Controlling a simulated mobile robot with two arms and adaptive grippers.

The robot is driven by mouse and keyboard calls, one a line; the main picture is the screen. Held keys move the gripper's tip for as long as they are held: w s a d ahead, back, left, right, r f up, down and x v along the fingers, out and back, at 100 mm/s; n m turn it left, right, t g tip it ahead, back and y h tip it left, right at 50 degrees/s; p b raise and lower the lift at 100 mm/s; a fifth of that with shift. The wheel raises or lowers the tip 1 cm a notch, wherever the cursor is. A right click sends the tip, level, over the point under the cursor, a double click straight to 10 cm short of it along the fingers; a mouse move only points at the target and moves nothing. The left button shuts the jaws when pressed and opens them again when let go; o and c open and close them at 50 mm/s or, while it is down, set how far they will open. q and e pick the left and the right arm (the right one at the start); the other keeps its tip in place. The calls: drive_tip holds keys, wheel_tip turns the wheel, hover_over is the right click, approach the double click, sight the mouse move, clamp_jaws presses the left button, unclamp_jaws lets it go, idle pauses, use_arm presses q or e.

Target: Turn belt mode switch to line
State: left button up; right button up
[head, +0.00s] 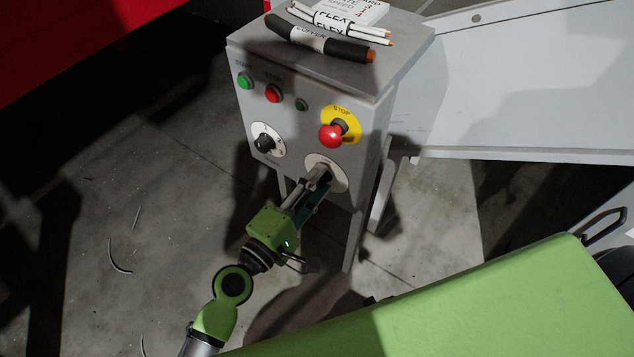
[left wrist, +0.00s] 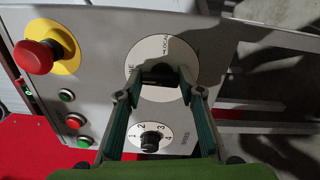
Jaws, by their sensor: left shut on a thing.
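The belt mode switch is on the front of the grey control box (head: 312,140), at its lower right, with a round white dial plate (head: 339,178). In the left wrist view the plate (left wrist: 180,55) shows the word LOCAL and part of another word ending in NE. My left gripper (head: 320,178) is at the switch, its fingers shut on the dark switch knob (left wrist: 158,74). The fingers hide most of the knob, so I cannot tell its exact pointing direction. My right gripper is not in view.
A red emergency stop (head: 331,135) on a yellow plate sits just above the switch. A numbered speed knob (head: 264,143) is to the left, with green and red buttons (head: 272,94) above. Cable pieces (head: 320,40) lie on top of the box. Scraps (head: 118,259) lie on the floor.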

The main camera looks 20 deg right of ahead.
use_arm(q)
drive_tip(key=o, duration=1.1)
drive_tip(key=v, duration=1.2)
